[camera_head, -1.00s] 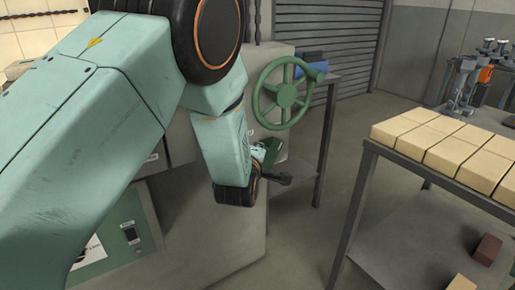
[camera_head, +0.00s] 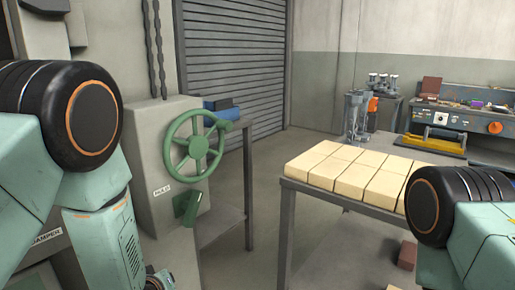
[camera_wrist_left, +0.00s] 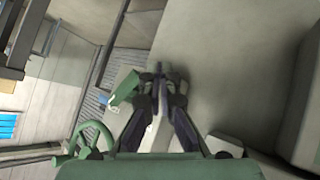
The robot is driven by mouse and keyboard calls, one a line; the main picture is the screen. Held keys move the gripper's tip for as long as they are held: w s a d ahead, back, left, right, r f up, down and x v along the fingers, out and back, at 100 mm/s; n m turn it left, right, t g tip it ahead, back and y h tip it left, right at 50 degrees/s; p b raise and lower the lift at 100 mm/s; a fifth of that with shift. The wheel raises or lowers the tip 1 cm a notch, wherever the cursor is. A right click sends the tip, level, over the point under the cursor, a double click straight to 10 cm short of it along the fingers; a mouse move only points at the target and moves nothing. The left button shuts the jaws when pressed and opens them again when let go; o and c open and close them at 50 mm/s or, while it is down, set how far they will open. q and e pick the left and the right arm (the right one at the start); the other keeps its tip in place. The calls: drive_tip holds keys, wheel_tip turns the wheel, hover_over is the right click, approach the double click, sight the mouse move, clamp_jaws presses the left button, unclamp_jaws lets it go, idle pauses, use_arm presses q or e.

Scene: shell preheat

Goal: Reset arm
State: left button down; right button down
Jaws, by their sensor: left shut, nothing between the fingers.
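My left arm comes in at the left of the head view, folded close to me. In the left wrist view my left gripper (camera_wrist_left: 158,72) is shut, its dark fingertips together with nothing between them. A green lever handle (camera_wrist_left: 124,90) shows just left of the fingers, apart from them in the picture. The green handwheel (camera_head: 197,145) stands on a grey cabinet (camera_head: 155,120) in the head view, with the lever handle below it. Part of the handwheel also shows in the left wrist view (camera_wrist_left: 88,135). My right arm shows at the right edge; its gripper is out of view.
A metal table (camera_head: 288,184) carrying pale blocks (camera_head: 350,165) stands right of centre. A side table with a blue object (camera_head: 222,108) is behind the handwheel. A workbench (camera_head: 470,125) with tools is at the back right. Floor shows between the cabinet and the block table.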

use_arm(q)
drive_tip(key=s+f+m+g, duration=0.3)
drive_tip(key=s+f+g, duration=0.2)
drive_tip(key=s, duration=1.2)
drive_tip(key=s+f+m+g+h, duration=0.1)
drive_tip(key=s+f+g, duration=0.4)
drive_tip(key=s+f, duration=0.5)
drive_tip(key=s+m, duration=0.1)
drive_tip(key=s, duration=0.7)
drive_tip(key=shift+s+a+m, duration=0.35)
drive_tip(key=shift+a+m, duration=0.05)
drive_tip(key=shift+a, duration=0.1)
